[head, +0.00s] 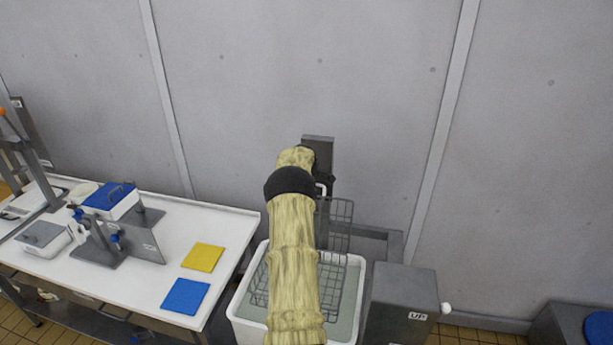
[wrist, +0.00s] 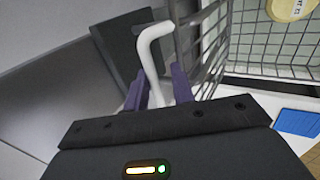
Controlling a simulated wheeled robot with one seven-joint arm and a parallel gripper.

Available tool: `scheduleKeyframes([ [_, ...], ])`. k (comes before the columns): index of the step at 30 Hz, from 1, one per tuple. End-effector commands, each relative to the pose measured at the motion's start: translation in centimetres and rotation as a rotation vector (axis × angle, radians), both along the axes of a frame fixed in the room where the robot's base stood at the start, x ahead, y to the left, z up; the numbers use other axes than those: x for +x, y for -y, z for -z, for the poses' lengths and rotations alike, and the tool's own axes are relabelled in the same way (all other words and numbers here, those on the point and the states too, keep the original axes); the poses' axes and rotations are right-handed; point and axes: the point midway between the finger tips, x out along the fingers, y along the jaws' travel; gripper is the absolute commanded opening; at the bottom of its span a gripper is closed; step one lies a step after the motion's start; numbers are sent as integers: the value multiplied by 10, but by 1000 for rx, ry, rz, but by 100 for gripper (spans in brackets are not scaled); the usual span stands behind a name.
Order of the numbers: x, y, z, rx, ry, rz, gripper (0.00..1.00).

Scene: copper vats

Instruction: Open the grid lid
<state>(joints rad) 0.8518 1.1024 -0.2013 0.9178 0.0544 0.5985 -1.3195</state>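The grid lid (head: 338,222) is a dark wire panel that stands raised, roughly upright, above the back of a white tub. In the wrist view the lid (wrist: 212,45) shows at a steep slant beside the fingers. A white hooked handle (wrist: 150,50) rises between the purple fingers of my gripper (wrist: 160,92), which looks shut on it. In the head view the handle (head: 321,188) shows just beside my arm, which hides most of the gripper. A wire basket (head: 330,285) sits in the tub (head: 242,312), partly hidden by my arm.
A yellow tagged object (wrist: 290,8) shows beyond the wire mesh. A grey box marked UP (head: 400,300) stands right of the tub. A white worktable (head: 225,225) with blue and yellow pads is at left. A grey wall is close behind.

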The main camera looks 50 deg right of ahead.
Motion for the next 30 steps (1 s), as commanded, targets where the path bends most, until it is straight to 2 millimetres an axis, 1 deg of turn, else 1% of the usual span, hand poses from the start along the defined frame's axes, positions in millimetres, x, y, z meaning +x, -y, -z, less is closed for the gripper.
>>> scheduleKeyframes([
  [5,-2,-9,-13,0,2,-1,25],
  [13,-10,-29,-45,-1,3,-2,25],
  [23,-20,-56,-93,-2,3,-3,25],
  [30,-28,-77,-130,-1,1,-4,25],
])
